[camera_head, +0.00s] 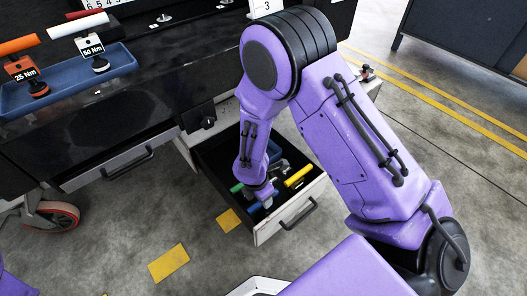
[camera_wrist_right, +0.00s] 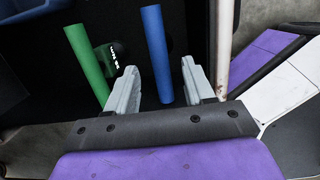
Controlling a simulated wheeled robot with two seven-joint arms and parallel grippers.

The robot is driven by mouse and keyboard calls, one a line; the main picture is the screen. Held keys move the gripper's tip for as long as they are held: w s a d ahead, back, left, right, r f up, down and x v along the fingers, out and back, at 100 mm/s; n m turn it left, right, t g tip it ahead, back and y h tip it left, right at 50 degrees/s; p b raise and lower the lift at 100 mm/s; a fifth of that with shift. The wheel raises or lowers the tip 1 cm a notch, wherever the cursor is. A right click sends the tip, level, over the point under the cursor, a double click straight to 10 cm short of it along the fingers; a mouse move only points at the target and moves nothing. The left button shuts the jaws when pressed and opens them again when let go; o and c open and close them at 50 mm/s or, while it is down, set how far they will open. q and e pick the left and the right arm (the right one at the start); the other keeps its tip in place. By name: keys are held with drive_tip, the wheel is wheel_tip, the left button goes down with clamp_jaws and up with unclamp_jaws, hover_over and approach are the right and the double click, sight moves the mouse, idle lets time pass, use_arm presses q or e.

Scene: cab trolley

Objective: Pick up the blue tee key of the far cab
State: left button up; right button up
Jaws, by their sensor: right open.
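The blue tee key (camera_wrist_right: 155,45) shows in the right wrist view as a blue bar running lengthwise between my fingers. A blue bar (camera_head: 258,207) also shows in the head view, low in the open drawer (camera_head: 275,230). My right gripper (camera_wrist_right: 158,68) is open, with one grey finger on each side of the blue bar and gaps on both sides. In the head view my right gripper (camera_head: 264,193) reaches down into the drawer. My left gripper is not in view.
A green bar (camera_wrist_right: 86,60) lies left of the blue one, near a dark labelled piece (camera_wrist_right: 112,52). A yellow bar (camera_head: 298,176) lies at the drawer's right. Orange (camera_head: 18,45) and white (camera_head: 78,26) handles stand in a blue tray (camera_head: 110,68) on the trolley top.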

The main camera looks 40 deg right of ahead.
sight(263, 209)
drive_tip(key=f+b, duration=0.1)
drive_tip(key=f, duration=0.1)
drive_tip(key=f+b, duration=0.1)
drive_tip(key=f, duration=0.2)
drive_tip(key=d+f+b, duration=0.1)
drive_tip(key=f+b, duration=0.1)
drive_tip(key=shift+f, duration=0.15)
clamp_jaws()
drive_tip(key=shift+r, duration=0.2)
